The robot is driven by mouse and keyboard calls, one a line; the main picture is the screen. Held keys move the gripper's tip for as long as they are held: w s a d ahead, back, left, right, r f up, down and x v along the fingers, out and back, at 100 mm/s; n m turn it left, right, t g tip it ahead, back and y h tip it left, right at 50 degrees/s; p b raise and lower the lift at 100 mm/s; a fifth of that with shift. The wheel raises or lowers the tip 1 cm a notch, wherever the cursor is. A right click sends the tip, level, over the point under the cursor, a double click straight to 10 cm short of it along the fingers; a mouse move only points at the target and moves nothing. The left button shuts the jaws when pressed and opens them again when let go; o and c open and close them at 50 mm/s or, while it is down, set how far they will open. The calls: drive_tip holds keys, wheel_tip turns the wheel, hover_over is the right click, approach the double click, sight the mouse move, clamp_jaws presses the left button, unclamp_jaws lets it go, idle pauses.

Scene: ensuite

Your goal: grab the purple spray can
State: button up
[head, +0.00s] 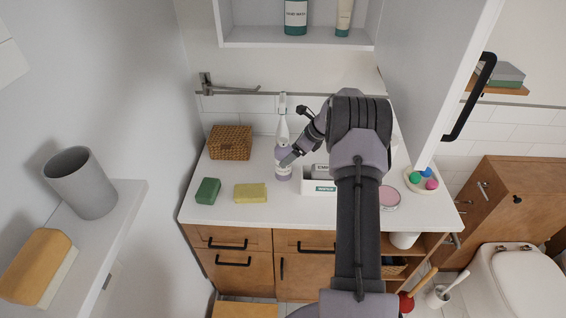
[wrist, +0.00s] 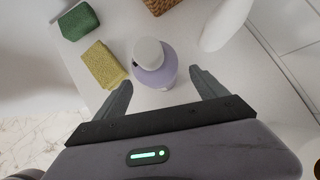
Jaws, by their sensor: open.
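The purple spray can (wrist: 155,76) stands upright on the white countertop, lavender with a pale cap. In the wrist view it shows between and just ahead of the two fingertips, with a gap on each side. My gripper (wrist: 161,78) is open and holds nothing. In the head view, the can (head: 283,174) is partly hidden behind my gripper (head: 287,160). I cannot tell the exact height of the fingers against the can.
A white bottle (head: 282,128) stands just behind the can. A yellow sponge (head: 250,193), green sponge (head: 207,191) and wicker basket (head: 230,142) are to the left. A white box (head: 319,181) stands close on the right. An open cabinet door (head: 432,75) hangs at upper right.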

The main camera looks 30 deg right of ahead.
drive_tip(key=b+x, duration=0.1)
drive_tip(key=x, duration=0.4)
drive_tip(key=shift+s+d+f, duration=0.1)
drive_tip(key=shift+s+f, duration=0.05)
drive_tip(key=shift+f, duration=0.1)
drive_tip(key=shift+s+r, duration=0.1)
drive_tip(key=shift+r, duration=0.05)
drive_tip(key=shift+c, duration=0.9)
drive_tip(key=c, duration=1.5)
